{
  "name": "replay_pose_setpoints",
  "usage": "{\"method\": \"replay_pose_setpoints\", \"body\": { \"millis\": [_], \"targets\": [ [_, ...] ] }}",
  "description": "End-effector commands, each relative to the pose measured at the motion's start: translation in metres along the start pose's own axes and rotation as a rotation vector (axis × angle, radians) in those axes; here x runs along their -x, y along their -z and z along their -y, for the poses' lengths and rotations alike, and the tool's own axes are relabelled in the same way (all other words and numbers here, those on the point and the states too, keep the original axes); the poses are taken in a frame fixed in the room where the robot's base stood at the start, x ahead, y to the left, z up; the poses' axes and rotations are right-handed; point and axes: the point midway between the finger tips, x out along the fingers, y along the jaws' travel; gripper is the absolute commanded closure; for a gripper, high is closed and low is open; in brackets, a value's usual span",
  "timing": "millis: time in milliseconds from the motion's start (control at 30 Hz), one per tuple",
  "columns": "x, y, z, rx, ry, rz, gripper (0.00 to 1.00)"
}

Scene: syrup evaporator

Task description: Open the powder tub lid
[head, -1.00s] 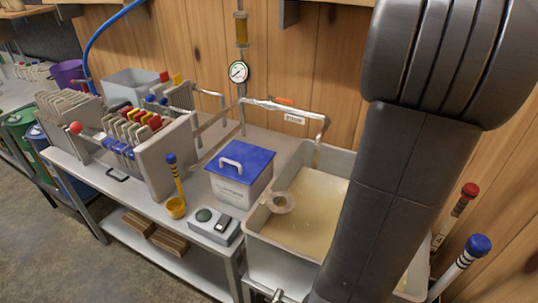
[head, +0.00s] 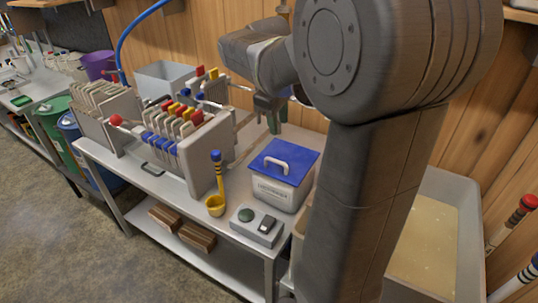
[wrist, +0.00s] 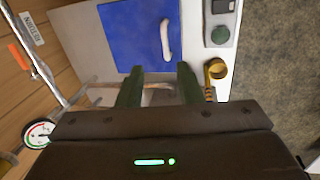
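The powder tub is a white box (head: 277,193) with a flat blue lid (head: 285,158) and a white bar handle (head: 276,165). It stands on the bench, and its lid lies flat on it. In the wrist view the blue lid (wrist: 136,33) and its white handle (wrist: 166,40) are beyond my fingertips. My gripper (head: 272,122) hangs above and behind the tub, fingers pointing down. In the wrist view my gripper (wrist: 158,72) has its two green fingers spread apart with nothing between them.
A yellow ladle (head: 215,203) and a grey switch box (head: 254,226) stand in front of the tub. A plate filter press (head: 195,150) is to the left. A basin of pale liquid (head: 430,240) is at right. A gauge (wrist: 38,132) and pipe run along the wall.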

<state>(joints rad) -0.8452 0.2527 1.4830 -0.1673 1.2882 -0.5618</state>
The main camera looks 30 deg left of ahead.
Motion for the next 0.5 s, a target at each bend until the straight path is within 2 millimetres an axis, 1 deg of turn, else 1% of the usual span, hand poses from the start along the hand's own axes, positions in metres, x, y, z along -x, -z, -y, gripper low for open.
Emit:
{"method": "replay_pose_setpoints", "body": {
  "millis": [33, 133, 233, 367, 500],
  "targets": [
    [0.002, 0.005, 0.005, 0.030, 0.002, -0.002, 0.67],
    [0.000, 0.008, 0.008, 0.055, 0.005, -0.001, 0.67],
    [-0.009, 0.007, 0.009, 0.056, 0.006, 0.000, 0.67],
    [-0.033, 0.007, 0.009, 0.055, 0.008, 0.002, 0.67],
    [-0.064, 0.007, 0.009, 0.053, 0.008, 0.003, 0.67]
  ]
}}
